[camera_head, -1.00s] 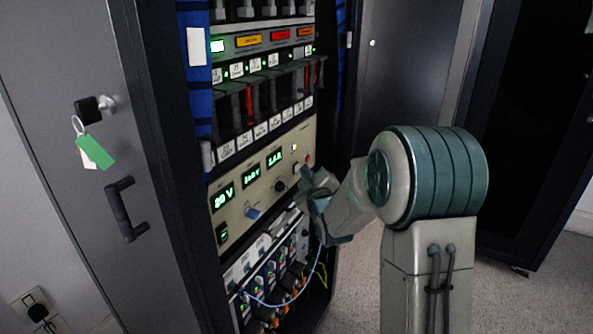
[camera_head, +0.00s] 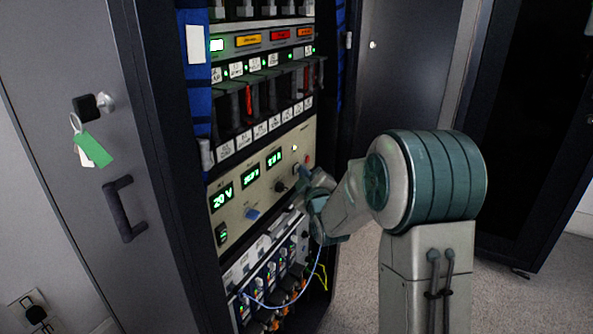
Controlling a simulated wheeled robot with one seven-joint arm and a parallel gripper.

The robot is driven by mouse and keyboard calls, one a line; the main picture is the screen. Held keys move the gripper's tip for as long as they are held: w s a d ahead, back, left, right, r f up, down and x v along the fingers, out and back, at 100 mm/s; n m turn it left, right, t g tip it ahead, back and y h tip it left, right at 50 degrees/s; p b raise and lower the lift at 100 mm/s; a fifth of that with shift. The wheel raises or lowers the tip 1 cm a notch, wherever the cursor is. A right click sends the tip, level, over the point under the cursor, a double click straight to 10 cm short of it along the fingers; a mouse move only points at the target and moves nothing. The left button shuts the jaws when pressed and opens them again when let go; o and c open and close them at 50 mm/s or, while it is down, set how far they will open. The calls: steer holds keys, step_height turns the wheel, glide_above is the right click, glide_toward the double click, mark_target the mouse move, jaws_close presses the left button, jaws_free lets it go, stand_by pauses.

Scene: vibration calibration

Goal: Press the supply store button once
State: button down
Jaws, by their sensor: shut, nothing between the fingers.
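The supply panel (camera_head: 232,212) is a beige unit in the open rack, with three green digital displays; the left one (camera_head: 222,198) looks like "20 V". Below them are a blue knob (camera_head: 252,214) and a dark knob (camera_head: 280,186). A small lit button (camera_head: 295,148) and a red button (camera_head: 307,159) sit at the panel's right end. I cannot read which one is marked store. My gripper (camera_head: 304,174) is shut at the panel's right end, just below the red button. Its fingertips are small and partly hidden, so I cannot tell if they touch the panel.
The open grey cabinet door (camera_head: 75,60) with key and green tag (camera_head: 94,150) stands at the left. Above the panel are rows of labelled modules. Below it are modules with blue and yellow cables (camera_head: 322,278) near my wrist. Open floor lies at the right.

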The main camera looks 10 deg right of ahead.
steer(key=shift+s+d, duration=0.1)
steer(key=shift+s+d+b, duration=0.35)
steer(key=shift+d+b, duration=0.2)
steer(key=s+d+b, duration=0.1)
steer(key=d, duration=0.1)
steer(key=s+d, duration=0.2)
steer(key=shift+b, duration=0.4)
steer(key=shift+r, duration=0.1)
stand_by(0.6)
